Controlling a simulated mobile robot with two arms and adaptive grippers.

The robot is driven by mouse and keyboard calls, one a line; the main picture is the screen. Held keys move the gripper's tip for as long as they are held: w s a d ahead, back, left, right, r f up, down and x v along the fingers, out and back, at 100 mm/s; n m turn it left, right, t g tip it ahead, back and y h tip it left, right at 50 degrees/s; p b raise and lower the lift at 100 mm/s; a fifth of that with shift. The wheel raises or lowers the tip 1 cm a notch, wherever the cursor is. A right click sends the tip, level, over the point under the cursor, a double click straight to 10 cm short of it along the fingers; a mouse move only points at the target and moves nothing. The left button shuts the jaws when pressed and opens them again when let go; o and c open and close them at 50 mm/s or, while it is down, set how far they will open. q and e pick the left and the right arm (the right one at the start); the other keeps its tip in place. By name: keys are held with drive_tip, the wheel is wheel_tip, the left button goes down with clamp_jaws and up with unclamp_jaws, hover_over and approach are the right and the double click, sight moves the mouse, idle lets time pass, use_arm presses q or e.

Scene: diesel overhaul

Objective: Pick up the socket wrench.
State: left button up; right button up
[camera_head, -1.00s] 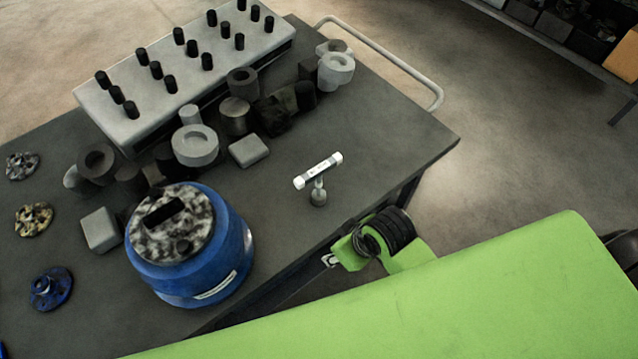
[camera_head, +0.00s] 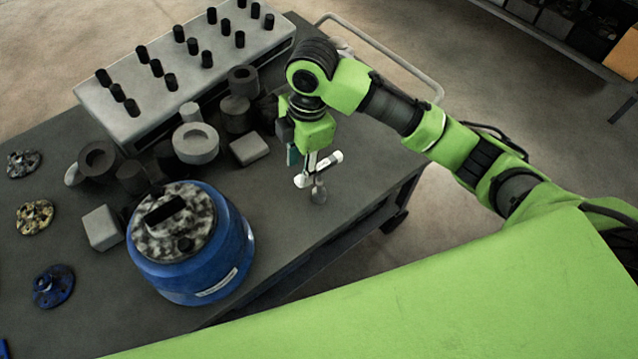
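The socket wrench (camera_head: 330,161) stands upright on the dark table top. It has a white T-shaped handle across the top and a grey socket foot below. My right gripper (camera_head: 306,166) reaches down from above at the handle, with its fingers over the handle's left half and middle. The gripper is small here and partly hidden by its own wrist, so I cannot tell whether the fingers touch the handle or have closed. My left gripper is not in view.
A blue drum-like part (camera_head: 190,245) stands on the table (camera_head: 90,320) left of the wrench. Several grey and dark cylinders and blocks (camera_head: 196,143) lie behind it. A grey block with black studs (camera_head: 150,100) is at the back. The table's right edge is close to the wrench.

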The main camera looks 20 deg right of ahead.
sight(320, 166)
drive_tip(key=w+d+r+n+h, duration=0.1)
drive_tip(key=w+d+r+n, duration=0.15)
drive_tip(key=d+r, duration=0.25)
drive_tip(key=shift+m, duration=0.45)
drive_tip(key=f, duration=0.5)
drive_tip(key=f+p, duration=0.1)
drive_tip(key=f, duration=0.2)
drive_tip(key=shift+w+a, duration=0.2)
drive_tip(key=shift+w, duration=0.15)
drive_tip(key=f, duration=0.3)
drive_tip(key=f+p, duration=0.1)
drive_tip(key=shift+s+d+f, duration=0.15)
drive_tip(key=shift+d+f, duration=0.05)
drive_tip(key=shift+d, duration=0.1)
drive_tip(key=shift+f, duration=0.5)
clamp_jaws()
